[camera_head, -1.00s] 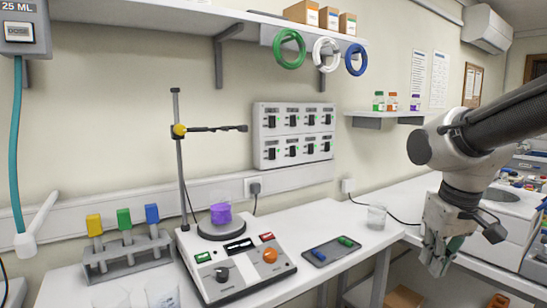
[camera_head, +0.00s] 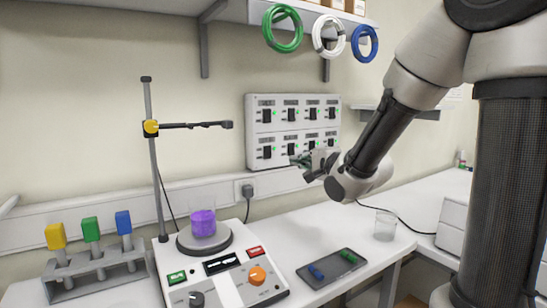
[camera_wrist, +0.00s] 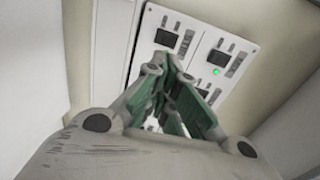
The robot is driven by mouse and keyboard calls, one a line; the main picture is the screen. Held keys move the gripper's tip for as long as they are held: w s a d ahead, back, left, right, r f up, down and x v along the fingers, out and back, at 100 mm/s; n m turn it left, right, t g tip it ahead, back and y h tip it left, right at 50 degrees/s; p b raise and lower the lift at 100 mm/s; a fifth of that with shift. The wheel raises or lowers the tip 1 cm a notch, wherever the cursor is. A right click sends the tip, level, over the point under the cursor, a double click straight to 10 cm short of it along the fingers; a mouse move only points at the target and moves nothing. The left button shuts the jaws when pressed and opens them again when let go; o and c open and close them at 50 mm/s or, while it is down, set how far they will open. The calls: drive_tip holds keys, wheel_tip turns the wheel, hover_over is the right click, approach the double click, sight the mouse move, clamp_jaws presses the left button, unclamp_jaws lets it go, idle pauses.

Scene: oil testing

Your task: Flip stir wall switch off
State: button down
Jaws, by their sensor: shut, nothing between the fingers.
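A pale grey wall panel (camera_head: 252,133) carries two rows of black switches, with small green lights beside several of them. The labels are too small to read, so I cannot tell which is the stir switch. My gripper (camera_head: 297,160) is shut and empty, pointing left in front of the panel's lower row, where it hides part of the panel's lower edge. In the wrist view, the shut green-padded fingers (camera_wrist: 172,62) point at the panel (camera_wrist: 196,22). One black switch (camera_wrist: 166,39) shows above the fingertips, and another (camera_wrist: 217,58) to the right with a lit green light below it.
Below the panel, the bench holds a stirrer (camera_head: 218,273) with a beaker of purple liquid (camera_head: 203,223), a dark tray (camera_head: 333,267) and a clear beaker (camera_head: 384,226). A rod stand (camera_head: 153,180) rises left of the panel. Coloured rings (camera_head: 283,48) hang above it.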

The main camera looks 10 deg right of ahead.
sight(270, 155)
drive_tip(key=shift+w, duration=0.1)
idle(0.3)
drive_tip(key=x, duration=1.3)
drive_tip(key=shift+w+a+f, duration=0.1)
drive_tip(key=shift+w+f, duration=0.05)
drive_tip(key=shift+w, duration=0.15)
drive_tip(key=shift+w+a+f, duration=0.1)
drive_tip(key=shift+w+f, duration=0.05)
drive_tip(key=shift+w, duration=0.1)
